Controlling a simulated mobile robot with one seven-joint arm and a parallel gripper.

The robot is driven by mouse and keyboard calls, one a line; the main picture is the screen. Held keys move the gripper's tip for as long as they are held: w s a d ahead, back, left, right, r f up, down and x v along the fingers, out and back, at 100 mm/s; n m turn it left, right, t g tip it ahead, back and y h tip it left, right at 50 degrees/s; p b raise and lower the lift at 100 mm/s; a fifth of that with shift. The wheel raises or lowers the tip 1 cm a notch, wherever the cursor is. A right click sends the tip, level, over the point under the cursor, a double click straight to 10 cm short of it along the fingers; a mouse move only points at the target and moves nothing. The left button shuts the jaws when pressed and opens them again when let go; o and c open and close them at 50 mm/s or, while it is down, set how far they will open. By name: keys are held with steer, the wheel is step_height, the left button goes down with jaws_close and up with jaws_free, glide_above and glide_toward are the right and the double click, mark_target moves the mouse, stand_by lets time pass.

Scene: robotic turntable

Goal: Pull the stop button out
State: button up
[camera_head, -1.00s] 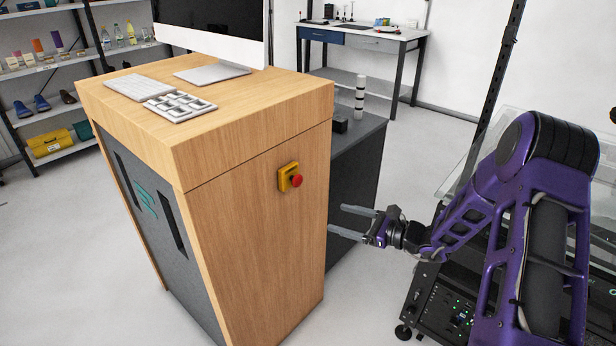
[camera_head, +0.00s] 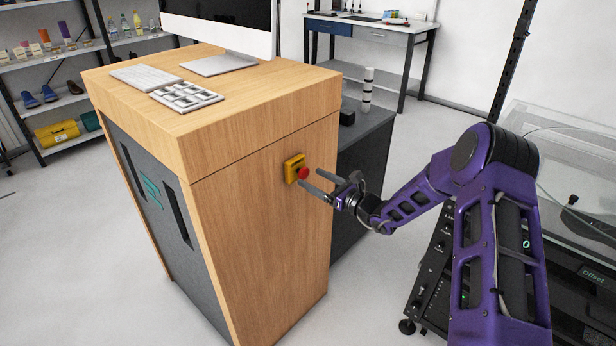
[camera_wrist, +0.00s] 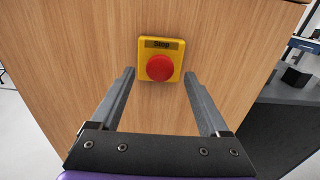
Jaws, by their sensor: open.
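The stop button (camera_head: 303,173) is a round red knob on a yellow box (camera_head: 291,165), fixed to the wooden side of a desk cabinet (camera_head: 262,215). In the wrist view the red knob (camera_wrist: 160,68) sits on its yellow box (camera_wrist: 174,46), labelled "Stop", above and between my two fingers. My gripper (camera_head: 309,182) is open and empty, its fingers pointing at the panel close to the button. In the wrist view the fingertips of my gripper (camera_wrist: 160,74) appear on either side of the knob, with space on both sides. Whether they reach its depth, I cannot tell.
A monitor (camera_head: 222,25), a keyboard (camera_head: 146,77) and a tray of keys (camera_head: 187,97) stand on the cabinet top. A dark grey counter (camera_head: 364,150) adjoins the cabinet behind. A machine with a clear cover (camera_head: 570,170) stands at the right.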

mark_target(300, 172)
steer(key=shift+x, duration=1.45)
steer(key=shift+c, duration=0.2)
jaws_close()
